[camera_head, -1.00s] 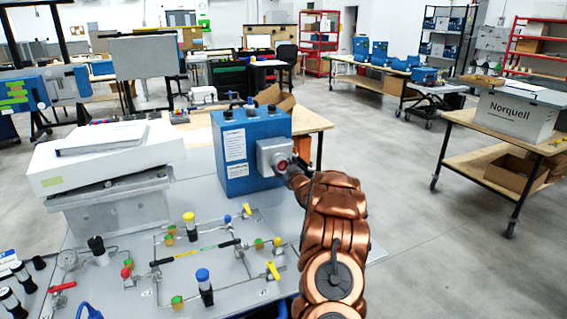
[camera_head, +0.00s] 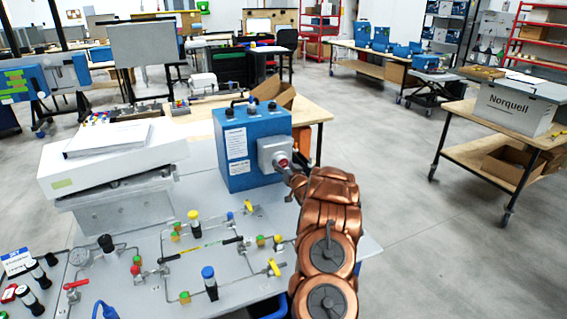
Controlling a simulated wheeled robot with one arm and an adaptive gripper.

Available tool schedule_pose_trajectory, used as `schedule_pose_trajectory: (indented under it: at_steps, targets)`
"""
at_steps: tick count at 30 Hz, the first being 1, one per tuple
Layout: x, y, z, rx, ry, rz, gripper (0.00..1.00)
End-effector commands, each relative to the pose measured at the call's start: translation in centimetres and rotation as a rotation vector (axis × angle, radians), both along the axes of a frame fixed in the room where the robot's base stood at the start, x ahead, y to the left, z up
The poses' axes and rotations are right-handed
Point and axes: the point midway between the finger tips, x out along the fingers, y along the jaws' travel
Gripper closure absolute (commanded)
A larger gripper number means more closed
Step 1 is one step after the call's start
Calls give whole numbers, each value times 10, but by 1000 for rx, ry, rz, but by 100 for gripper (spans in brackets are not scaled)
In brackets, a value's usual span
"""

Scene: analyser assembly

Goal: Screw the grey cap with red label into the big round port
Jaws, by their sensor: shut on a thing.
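The blue analyser box (camera_head: 238,150) stands on the grey bench. A grey square housing (camera_head: 272,152) sticks out of its right face. The grey cap with the red label (camera_head: 283,163) is at the front of this housing, where the big round port would be. My gripper (camera_head: 290,169) is at the cap, shut on it, at the end of my copper-coloured arm. The port is hidden behind the cap and gripper. I cannot tell how far the cap sits in the port.
A panel with thin pipes, coloured valves and fittings (camera_head: 200,246) lies on the bench to the left of my arm. A white case (camera_head: 110,160) stands left of the blue box. Open floor (camera_head: 410,215) lies to the right.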

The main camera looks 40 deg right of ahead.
Motion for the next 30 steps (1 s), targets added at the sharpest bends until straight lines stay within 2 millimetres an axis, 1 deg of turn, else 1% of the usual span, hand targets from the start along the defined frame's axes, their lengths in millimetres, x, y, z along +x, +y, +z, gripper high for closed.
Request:
schedule_pose_trajectory:
  at_steps: [1,4,11,17,18,21,26,27,30]
  targets:
    - [2,1,6,6,-12,4,95]
    - [2,1,8,54,-29,4,95]
    - [2,2,8,195,-78,6,95]
    - [2,2,7,355,-131,5,95]
    - [2,2,6,389,-143,5,100]
    - [2,3,5,462,-167,6,100]
    - [2,3,3,509,-181,6,100]
    - [2,3,2,508,-180,6,40]
    - [2,3,1,507,-179,6,29]
